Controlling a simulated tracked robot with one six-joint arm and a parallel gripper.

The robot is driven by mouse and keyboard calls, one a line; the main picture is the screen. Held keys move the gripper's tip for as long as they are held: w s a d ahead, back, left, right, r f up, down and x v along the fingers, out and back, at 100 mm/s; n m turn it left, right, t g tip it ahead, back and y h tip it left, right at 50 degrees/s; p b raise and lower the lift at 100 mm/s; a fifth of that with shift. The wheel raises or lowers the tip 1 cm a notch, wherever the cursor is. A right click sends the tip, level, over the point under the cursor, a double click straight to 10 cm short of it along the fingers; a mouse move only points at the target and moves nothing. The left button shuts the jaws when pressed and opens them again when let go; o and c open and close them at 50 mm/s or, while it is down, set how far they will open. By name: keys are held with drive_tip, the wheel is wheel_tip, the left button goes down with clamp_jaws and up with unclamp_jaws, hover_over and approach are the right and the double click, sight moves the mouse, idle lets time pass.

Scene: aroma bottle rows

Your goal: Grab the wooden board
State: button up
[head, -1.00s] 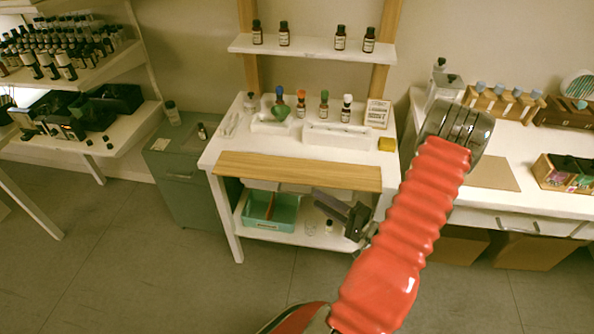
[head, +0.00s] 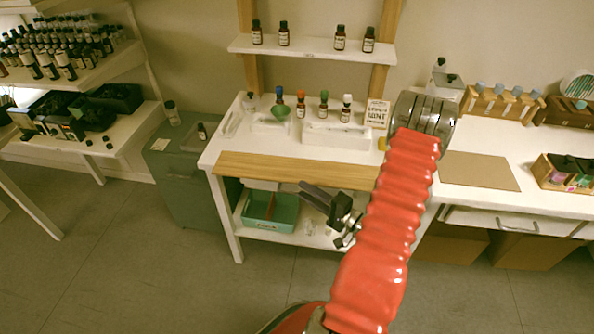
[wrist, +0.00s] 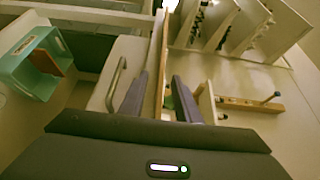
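The wooden board (head: 300,170) is a long light-brown plank lying flat along the front edge of the white table. In the wrist view the board (wrist: 163,72) appears as a thin brown strip, nearly edge-on. My gripper (head: 306,192) is in front of and just below the board's front edge, right of its middle. In the wrist view the gripper (wrist: 160,97) has its two dark fingers apart, with the strip between their lines. Nothing is held. I cannot tell how far the fingertips are from the board.
Below, a teal bin (head: 270,214) sits on the lower shelf (head: 305,236). A grey cabinet (head: 180,175) stands left; a side table (head: 470,145) stands right.

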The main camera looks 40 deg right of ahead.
sight(292, 183)
drive_tip(key=shift+w+a, duration=0.2)
drive_tip(key=shift+w, duration=1)
drive_tip(key=shift+w+a+r, duration=0.1)
drive_tip(key=shift+w+a, duration=0.15)
drive_tip(key=shift+w, duration=1.05)
drive_tip(key=shift+w+a+r, duration=0.1)
drive_tip(key=shift+w+a, duration=0.1)
drive_tip(key=shift+w, duration=1.05)
drive_tip(key=shift+c, duration=0.2)
clamp_jaws()
